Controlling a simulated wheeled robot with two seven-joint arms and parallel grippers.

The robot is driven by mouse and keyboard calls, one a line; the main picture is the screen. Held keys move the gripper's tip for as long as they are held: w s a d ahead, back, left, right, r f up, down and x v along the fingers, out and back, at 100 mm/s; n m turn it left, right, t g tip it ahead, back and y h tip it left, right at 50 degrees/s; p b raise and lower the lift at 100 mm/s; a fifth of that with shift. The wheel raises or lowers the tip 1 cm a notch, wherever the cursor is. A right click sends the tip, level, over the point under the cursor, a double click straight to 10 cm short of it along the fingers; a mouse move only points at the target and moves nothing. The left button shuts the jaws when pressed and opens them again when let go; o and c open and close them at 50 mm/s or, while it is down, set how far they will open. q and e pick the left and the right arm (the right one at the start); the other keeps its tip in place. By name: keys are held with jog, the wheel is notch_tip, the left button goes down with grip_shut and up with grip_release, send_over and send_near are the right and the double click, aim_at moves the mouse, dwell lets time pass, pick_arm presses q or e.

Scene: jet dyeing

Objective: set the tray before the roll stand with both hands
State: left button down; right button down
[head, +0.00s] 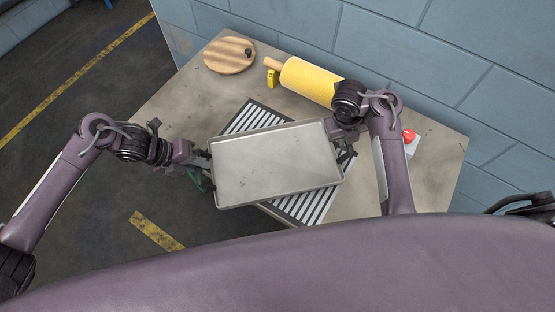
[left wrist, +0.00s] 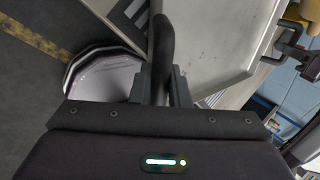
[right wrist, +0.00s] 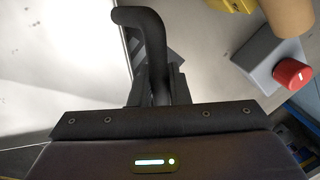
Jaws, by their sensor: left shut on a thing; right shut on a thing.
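The grey metal tray (head: 275,165) is held between my two grippers, over the striped mat and the near edge of the table. My left gripper (head: 205,160) is shut on the tray's left side. My right gripper (head: 335,132) is shut on its right side, near the far corner. The tray also fills much of the left wrist view (left wrist: 215,45) and the right wrist view (right wrist: 60,60). The roll stand shows as a yellow roll (head: 308,80) on a yellow support (head: 272,78) at the back of the table; my right arm hides its right end.
The table (head: 185,100) stands against a blue block wall (head: 420,50). A striped black and white mat (head: 255,115) lies under the tray. A red button on a grey box (head: 410,140) is at the right.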

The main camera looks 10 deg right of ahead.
pick_arm(q)
jog(key=c, duration=1.4)
grip_release()
pick_arm(e)
jog(key=c, duration=1.4)
grip_release()
pick_arm(q)
jog(key=shift+o, duration=0.2)
pick_arm(e)
jog(key=shift+o, duration=0.2)
pick_arm(q)
jog(key=shift+a, duration=0.1)
pick_arm(e)
jog(key=shift+a+r, duration=0.1)
jog(key=shift+r, duration=0.05)
pick_arm(q)
jog(key=v, duration=1.1)
jog(key=shift+a+r, duration=0.15)
jog(key=shift+r, duration=0.2)
pick_arm(e)
notch_tip(320, 180, up, 7)
jog(key=a, duration=0.1)
jog(key=shift+a, duration=0.15)
